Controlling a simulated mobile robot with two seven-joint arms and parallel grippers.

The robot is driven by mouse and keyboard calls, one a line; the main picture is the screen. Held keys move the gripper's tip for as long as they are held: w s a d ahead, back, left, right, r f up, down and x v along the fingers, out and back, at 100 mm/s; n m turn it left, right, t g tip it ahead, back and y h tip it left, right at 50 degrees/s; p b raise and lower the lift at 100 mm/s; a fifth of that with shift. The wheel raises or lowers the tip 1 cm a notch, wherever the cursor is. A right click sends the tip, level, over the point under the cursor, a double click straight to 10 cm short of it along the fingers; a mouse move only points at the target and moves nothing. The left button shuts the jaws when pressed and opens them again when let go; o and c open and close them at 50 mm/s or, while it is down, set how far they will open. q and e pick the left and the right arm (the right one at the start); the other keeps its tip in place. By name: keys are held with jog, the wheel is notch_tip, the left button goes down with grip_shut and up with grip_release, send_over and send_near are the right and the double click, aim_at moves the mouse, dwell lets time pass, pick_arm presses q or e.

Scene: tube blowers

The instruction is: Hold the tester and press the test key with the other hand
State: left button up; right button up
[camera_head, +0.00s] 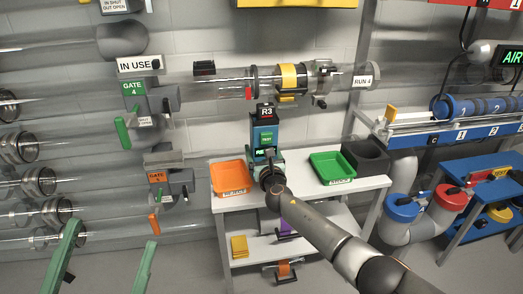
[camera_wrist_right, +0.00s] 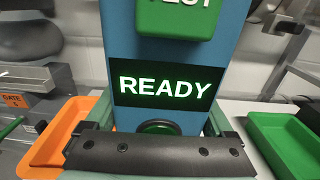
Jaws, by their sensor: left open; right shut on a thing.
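The tester (camera_head: 256,133) stands upright at the white table, blue with an R3 label on top. Its green test key (camera_head: 266,137) faces me; the key is cut off at the top of the right wrist view (camera_wrist_right: 177,18). Below the key, a lit screen (camera_wrist_right: 165,85) reads READY. My right gripper (camera_head: 267,158) is shut on the lower part of the tester; its fingertips are largely hidden in the head view. My left gripper (camera_head: 113,236) is open and empty at the lower left, with green fingers wide apart, well away from the tester.
An orange tray (camera_head: 231,192) and a green tray (camera_head: 331,180) flank the tester on the table (camera_head: 293,200). A dark box (camera_head: 365,157) stands at the right. Clear tubes with GATE 4 hardware (camera_head: 134,88) line the left wall. Open floor lies between my left gripper and the table.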

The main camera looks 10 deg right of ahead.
pick_arm(q)
jog(key=shift+s+r+m+h, duration=0.3)
jog(key=shift+s+r+h, duration=0.1)
jog(key=shift+h, duration=0.1)
jog(key=shift+d+f+b, duration=0.1)
jog(key=shift+f+b, duration=0.15)
jog(key=shift+b, duration=0.2)
pick_arm(e)
jog(key=shift+f, duration=0.35)
pick_arm(q)
jog(key=shift+s+d+f+h+b, duration=0.1)
jog(key=shift+s+f+h+b, duration=0.15)
jog(key=shift+f+h+b, duration=0.55)
pick_arm(e)
jog(key=shift+f, duration=1)
pick_arm(q)
jog(key=shift+d+f+y+b, duration=0.1)
jog(key=shift+f+y+b, duration=0.2)
jog(key=shift+f+b, duration=0.85)
pick_arm(e)
jog(key=shift+f, duration=1.15)
pick_arm(q)
jog(key=shift+r, duration=0.2)
pick_arm(e)
jog(key=o, duration=1.2)
jog(key=c, duration=1)
jog(key=shift+c, duration=0.2)
